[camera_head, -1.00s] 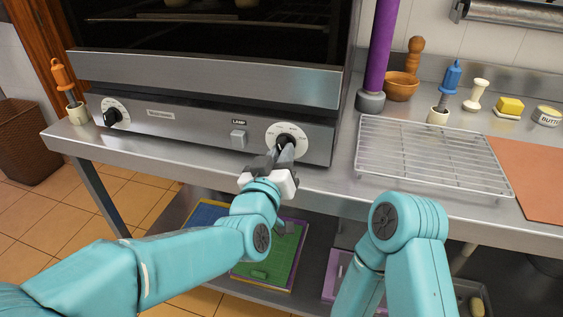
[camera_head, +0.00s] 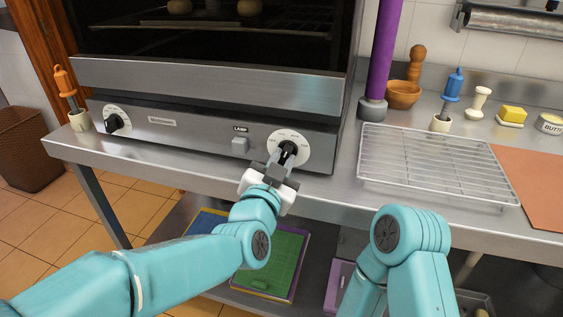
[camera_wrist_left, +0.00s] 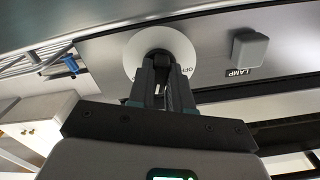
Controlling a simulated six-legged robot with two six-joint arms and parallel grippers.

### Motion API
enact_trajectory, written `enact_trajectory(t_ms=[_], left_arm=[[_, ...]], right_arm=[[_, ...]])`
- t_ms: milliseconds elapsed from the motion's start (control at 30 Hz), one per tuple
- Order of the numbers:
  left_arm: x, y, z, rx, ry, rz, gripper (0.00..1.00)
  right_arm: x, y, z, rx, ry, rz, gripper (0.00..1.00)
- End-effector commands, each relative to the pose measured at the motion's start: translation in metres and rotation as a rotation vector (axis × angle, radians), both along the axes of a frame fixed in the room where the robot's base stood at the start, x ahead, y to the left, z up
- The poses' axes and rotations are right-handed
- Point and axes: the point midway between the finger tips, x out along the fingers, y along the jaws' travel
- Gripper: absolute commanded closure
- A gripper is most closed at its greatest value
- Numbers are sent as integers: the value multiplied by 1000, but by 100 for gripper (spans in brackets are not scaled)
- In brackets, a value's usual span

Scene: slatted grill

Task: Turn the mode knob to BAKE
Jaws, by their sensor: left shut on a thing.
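The right-hand black knob sits on a round white dial (camera_head: 272,143) on the oven's front panel, right of the lamp switch. My left gripper (camera_head: 281,163) reaches up to this knob from below and is shut on it. In the left wrist view the fingers (camera_wrist_left: 162,75) meet the knob in front of the white dial (camera_wrist_left: 136,50), and part of the word OFF shows beside them. The fingers hide much of the knob. The BAKE mark and the knob's exact setting are too small to read. My right gripper is out of view.
A second black knob (camera_head: 114,122) is at the panel's left end. The lamp switch (camera_head: 240,146) sits left of the gripped knob, and it also shows in the left wrist view (camera_wrist_left: 249,48). A wire rack (camera_head: 437,160) lies on the steel counter to the right.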

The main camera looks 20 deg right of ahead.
Motion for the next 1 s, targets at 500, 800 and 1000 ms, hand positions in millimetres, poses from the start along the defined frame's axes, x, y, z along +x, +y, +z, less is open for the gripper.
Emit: enact_trajectory(t_ms=[500,800,1000], left_arm=[[0,0,0,21,-14,-1,100],[0,0,0,21,-14,0,55],[-4,3,1,19,-14,0,55]], right_arm=[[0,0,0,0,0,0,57],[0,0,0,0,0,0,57],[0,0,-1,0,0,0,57]])
